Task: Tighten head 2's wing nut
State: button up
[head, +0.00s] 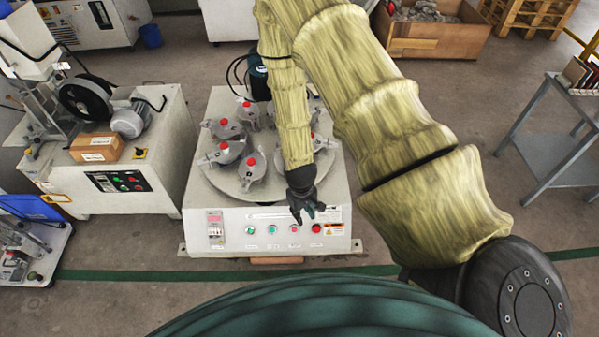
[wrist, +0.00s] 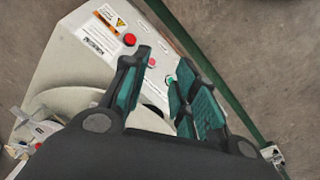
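Several grey clamp heads with red caps stand in a ring on the round turntable (head: 209,178) of a white machine (head: 205,205). One head (head: 252,168) is at the front, another (head: 226,152) at its left. I cannot read any head numbers, so I cannot tell which is head 2, and its wing nut is too small to make out. My gripper (head: 308,213) hangs in front of the turntable, over the machine's front panel. In the wrist view my gripper (wrist: 165,62) has its fingers apart with nothing between them. Part of a head (wrist: 28,132) shows at the left edge there.
The front panel holds several buttons, including a red one (head: 316,229). My forearm hides the turntable's back right. A bench machine with a cardboard box (head: 97,148) stands left. A grey shelf (head: 545,155) stands right. The floor in front is clear.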

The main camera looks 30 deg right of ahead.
jog(key=w+d+r+b, duration=0.2)
jog(key=w+d+b, duration=0.3)
jog(key=w, duration=0.4)
jog(key=w+d+r+b, duration=0.3)
jog(key=w+d, duration=0.3)
jog(key=w, duration=0.3)
jog(key=shift+y, duration=0.3)
jog(key=shift+w+f+b, duration=0.15)
jog(key=shift+f+b, duration=0.35)
jog(key=shift+f, duration=4.8)
grip_shut()
